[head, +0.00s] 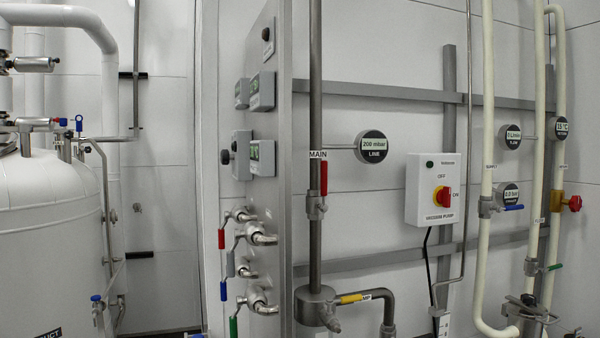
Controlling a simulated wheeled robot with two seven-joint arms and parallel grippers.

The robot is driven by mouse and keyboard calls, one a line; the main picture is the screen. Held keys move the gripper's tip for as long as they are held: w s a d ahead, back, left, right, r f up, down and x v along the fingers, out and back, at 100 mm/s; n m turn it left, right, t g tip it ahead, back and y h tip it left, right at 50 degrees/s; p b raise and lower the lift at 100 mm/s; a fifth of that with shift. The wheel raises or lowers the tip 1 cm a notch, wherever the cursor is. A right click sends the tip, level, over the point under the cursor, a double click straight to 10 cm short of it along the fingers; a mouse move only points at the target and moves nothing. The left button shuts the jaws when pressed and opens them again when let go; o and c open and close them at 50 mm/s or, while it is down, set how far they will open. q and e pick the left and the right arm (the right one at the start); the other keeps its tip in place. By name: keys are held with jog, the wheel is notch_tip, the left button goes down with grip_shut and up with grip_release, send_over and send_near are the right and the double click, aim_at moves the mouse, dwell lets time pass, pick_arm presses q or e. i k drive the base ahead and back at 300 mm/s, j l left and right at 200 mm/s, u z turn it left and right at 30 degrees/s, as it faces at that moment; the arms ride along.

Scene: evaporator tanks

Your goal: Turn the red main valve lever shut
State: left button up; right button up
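The red main valve lever (324,179) is on the vertical grey pipe in the middle of the head view, just below a MAIN label (318,155). The lever stands upright, in line with the pipe. Its valve body (316,207) sits at the lever's lower end. Neither of my grippers is in view, and nothing touches the lever.
A LINE gauge (372,147) reading 200 mbar sticks out right of the pipe. A vacuum pump switch box (420,208) is further right. A panel edge with several coloured-handle valves stands close on the left, beside a white tank (45,240).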

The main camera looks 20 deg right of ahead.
aim_at(324, 208)
jog(key=l+u, duration=0.4)
jog(key=l, duration=2.2)
